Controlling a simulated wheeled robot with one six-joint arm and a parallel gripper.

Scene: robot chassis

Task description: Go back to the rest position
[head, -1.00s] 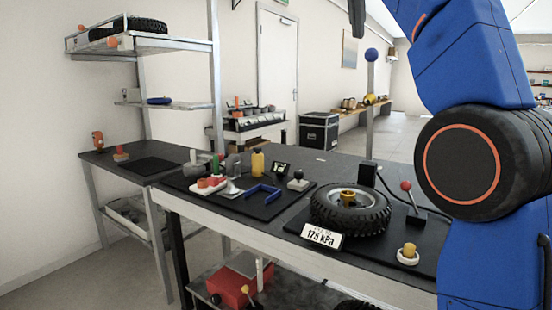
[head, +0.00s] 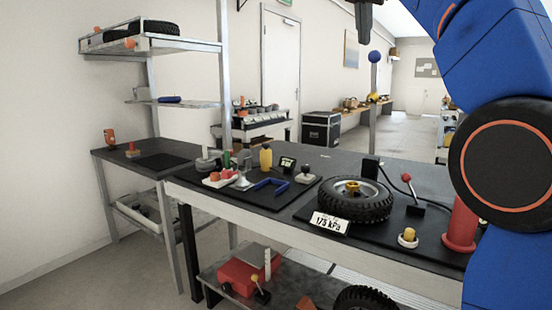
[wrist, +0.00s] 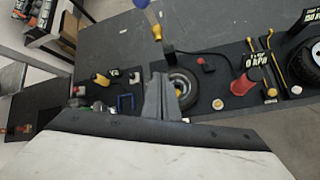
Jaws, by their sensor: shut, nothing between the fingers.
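My gripper (wrist: 158,80) shows in the wrist view as grey fingers pressed together, with nothing between them. A dark end piece of my arm (head: 363,14) hangs at the top edge of the head view. My blue arm fills the right side of that view. The gripper is raised above the workbench (head: 330,165), apart from everything on it. In the wrist view the wheel (wrist: 182,90) appears just right of the fingers.
The bench carries the tyred wheel (head: 354,200), a "175 kPa" sign (head: 329,223), a red cylinder (head: 461,226), a red-knobbed lever (head: 411,188) and a blue U-shaped piece (head: 270,184). A shelf rack (head: 150,45) stands left. The air above the bench's middle is free.

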